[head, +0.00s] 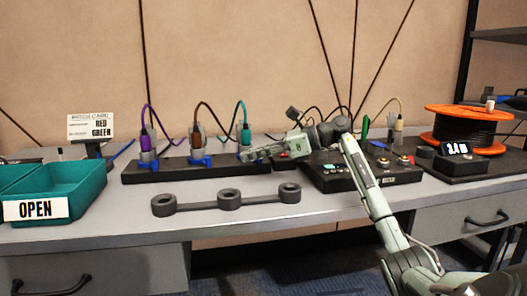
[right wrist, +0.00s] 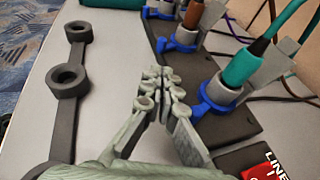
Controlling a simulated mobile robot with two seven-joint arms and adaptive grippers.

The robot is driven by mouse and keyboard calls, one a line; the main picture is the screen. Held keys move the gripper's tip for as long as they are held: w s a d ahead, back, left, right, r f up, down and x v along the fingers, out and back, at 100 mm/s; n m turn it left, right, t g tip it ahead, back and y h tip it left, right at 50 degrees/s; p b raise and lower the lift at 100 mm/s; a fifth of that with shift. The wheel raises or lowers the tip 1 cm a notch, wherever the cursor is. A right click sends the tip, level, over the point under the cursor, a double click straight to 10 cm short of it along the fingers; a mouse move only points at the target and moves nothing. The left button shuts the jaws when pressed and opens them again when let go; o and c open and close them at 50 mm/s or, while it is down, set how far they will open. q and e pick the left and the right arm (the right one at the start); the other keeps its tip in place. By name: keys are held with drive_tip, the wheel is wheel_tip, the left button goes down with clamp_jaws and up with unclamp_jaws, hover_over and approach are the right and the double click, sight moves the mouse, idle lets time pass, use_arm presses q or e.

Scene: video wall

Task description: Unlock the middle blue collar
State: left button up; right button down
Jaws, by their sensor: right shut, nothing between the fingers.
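A black strip (head: 140,175) on the desk carries three plugs, purple, brown and teal, each with a blue collar at its base. The middle blue collar (head: 200,160) is under the brown plug (head: 197,141); in the right wrist view this collar (right wrist: 172,46) shows beyond my fingertips. The teal plug's blue collar (right wrist: 213,98) is just right of my fingers there. My right gripper (head: 250,155) is shut and empty, near the teal plug (head: 245,134) at the strip's right end. It looks apart from the middle collar. My left gripper is not in view.
A grey three-ring holder (head: 229,199) lies in front of the strip. A teal bin (head: 80,186) with an OPEN sign stands left. A black button box (head: 345,180) is right, with an orange cable spool (head: 467,125) beyond.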

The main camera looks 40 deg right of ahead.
drive_tip(key=x, duration=0.4)
drive_tip(key=r+x, duration=0.1)
drive_tip(key=x, duration=0.1)
drive_tip(key=shift+w+a, duration=0.1)
drive_tip(key=shift+w, duration=0.1)
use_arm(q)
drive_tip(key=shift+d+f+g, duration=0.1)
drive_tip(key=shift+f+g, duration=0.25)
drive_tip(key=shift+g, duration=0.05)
use_arm(e)
drive_tip(key=shift+w+a+f, duration=0.15)
drive_tip(key=shift+w+a, duration=0.3)
drive_tip(key=shift+w, duration=0.05)
